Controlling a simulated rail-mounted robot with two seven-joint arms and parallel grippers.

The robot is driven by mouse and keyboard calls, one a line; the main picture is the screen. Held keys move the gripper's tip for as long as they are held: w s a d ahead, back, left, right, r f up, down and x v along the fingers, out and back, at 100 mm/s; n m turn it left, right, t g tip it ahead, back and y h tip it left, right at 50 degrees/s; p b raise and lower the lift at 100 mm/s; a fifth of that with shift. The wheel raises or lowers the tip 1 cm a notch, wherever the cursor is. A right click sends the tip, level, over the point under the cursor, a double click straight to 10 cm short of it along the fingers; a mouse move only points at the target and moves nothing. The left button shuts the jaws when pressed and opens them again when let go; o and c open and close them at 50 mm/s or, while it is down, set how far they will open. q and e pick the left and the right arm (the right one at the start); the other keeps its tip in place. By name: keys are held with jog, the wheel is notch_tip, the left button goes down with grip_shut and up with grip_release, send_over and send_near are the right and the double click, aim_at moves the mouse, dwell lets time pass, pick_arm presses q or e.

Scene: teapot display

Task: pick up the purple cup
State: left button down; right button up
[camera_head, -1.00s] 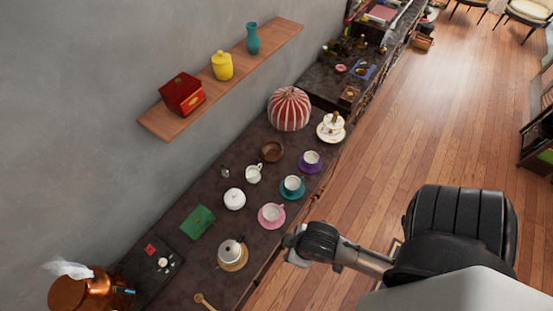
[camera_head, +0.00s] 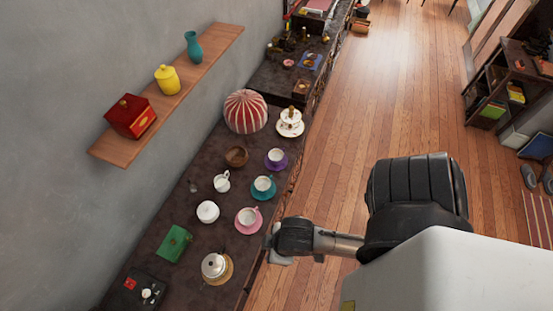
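A cup with a purple saucer, the purple cup (camera_head: 275,155), stands upright on the dark counter (camera_head: 165,225), near its front edge. A teal cup (camera_head: 263,184) and a pink cup (camera_head: 248,217) stand in the same row, nearer to me. My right gripper (camera_head: 273,248) is at the counter's front edge, just beside the pink cup and well apart from the purple cup. Its fingers are too small to tell open from shut. I see nothing held in it. My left gripper is out of view.
A white teapot (camera_head: 214,267), white sugar bowl (camera_head: 207,212), creamer (camera_head: 222,182), wooden bowl (camera_head: 236,157) and green box (camera_head: 174,243) stand around the cups. A striped dome (camera_head: 246,112) and tiered stand (camera_head: 290,122) lie beyond. A wall shelf (camera_head: 185,90) overhangs behind.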

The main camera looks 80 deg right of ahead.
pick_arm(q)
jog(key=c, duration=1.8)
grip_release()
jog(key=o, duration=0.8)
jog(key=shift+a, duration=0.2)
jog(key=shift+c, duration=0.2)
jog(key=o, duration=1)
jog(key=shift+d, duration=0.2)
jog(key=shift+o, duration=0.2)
